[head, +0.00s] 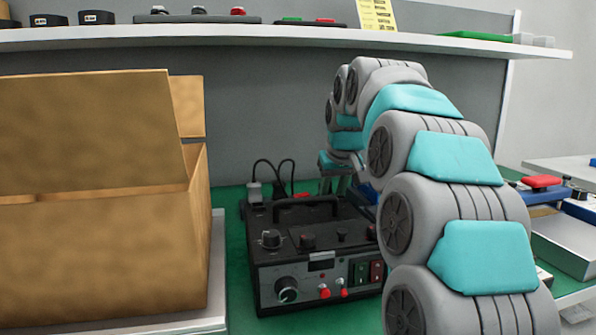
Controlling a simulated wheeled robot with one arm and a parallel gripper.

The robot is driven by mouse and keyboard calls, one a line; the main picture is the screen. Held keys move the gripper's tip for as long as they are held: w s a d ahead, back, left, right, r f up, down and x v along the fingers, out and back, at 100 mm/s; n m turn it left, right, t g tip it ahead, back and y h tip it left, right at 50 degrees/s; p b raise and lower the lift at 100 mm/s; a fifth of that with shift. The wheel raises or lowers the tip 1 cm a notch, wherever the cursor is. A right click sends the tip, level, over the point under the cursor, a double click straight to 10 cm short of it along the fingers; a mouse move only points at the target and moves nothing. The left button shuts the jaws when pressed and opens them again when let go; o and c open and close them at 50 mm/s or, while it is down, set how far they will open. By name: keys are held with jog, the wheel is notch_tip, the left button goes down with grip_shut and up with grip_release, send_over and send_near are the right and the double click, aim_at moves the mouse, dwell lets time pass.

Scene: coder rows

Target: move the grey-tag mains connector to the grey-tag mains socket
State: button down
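A black device box (318,262) with knobs, a handle and switches sits on the green bench top. Behind its back left edge a grey plug-like piece (254,192) stands upright with a dark cable looping from it. A second dark plug-like piece (279,189) stands to its right, also with a cable. No grey tag can be made out, so I cannot tell which piece is the mains connector or socket. My gripper (337,184) points down above the box's back right part, right of the plugs. Its fingertips are small and partly hidden, so its opening is unclear.
A large open cardboard box (110,240) stands close on the left on a pale tray (218,285). A shelf (290,37) with small devices runs across the back. My arm hides much of the right bench. A blue unit with a red part (542,182) lies beyond it.

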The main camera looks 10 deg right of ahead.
jog(key=shift+r, duration=0.25)
jog(key=shift+r+p, duration=1.1)
jog(key=shift+r, duration=0.2)
notch_tip(320, 180, up, 6)
jog(key=p, duration=0.4)
jog(key=shift+a+r, duration=0.15)
jog(key=shift+r, duration=0.1)
jog(key=s+a+r, duration=0.1)
jog(key=s+a, duration=0.2)
jog(key=a, duration=0.2)
jog(key=s+a+r, duration=0.1)
jog(key=s+a, duration=0.2)
jog(key=a, duration=0.3)
jog(key=s+a+r, duration=0.1)
jog(key=s+a, duration=0.2)
jog(key=a, duration=0.2)
jog(key=shift+a, duration=0.2)
jog(key=f+b, duration=0.2)
jog(key=f, duration=0.1)
jog(key=shift+a+f, duration=0.15)
jog(key=shift+a, duration=0.05)
jog(key=shift+f, duration=0.8)
